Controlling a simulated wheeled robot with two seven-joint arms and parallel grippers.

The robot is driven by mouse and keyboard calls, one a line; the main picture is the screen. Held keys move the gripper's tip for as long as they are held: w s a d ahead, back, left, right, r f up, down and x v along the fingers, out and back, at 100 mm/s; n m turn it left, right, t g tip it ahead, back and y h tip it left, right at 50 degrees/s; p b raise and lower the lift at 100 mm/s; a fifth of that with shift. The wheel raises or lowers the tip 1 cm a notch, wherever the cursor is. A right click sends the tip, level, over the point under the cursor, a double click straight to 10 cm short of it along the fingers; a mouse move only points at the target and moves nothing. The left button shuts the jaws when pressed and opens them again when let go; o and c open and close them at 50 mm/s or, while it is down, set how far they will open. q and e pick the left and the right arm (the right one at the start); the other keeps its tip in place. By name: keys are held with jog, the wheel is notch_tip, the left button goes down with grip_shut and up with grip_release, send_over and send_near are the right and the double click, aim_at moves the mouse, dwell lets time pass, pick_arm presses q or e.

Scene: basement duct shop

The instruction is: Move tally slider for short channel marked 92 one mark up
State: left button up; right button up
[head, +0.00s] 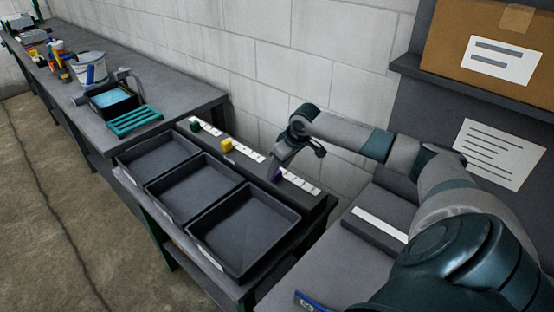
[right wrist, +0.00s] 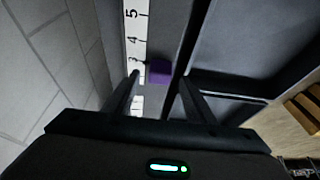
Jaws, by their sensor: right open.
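A purple slider (right wrist: 159,71) sits beside a white scale strip (right wrist: 135,40) in the right wrist view, close to the mark 3; the marks 4 and 5 lie farther off. In the head view the purple slider (head: 275,173) is mostly covered by my right gripper (head: 280,170). My right gripper is open, with its fingertips (right wrist: 160,78) on either side of the slider and a gap on both sides. A yellow slider (head: 227,145) and a green slider (head: 195,125) stand by their own strips on the same rail. I cannot read a 92 label. My left gripper is not in view.
Three dark trays, left (head: 160,178), middle (head: 195,208) and right (head: 240,258), stand in front of the rail. A block wall (head: 260,70) rises close behind it. A green rack (head: 135,121) and a white bucket (head: 88,68) are on the bench to the left.

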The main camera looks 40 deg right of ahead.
jog(key=b+v, duration=0.3)
jog(key=v, duration=1.1)
jog(key=shift+w+r, duration=0.1)
jog(key=shift+r, duration=0.05)
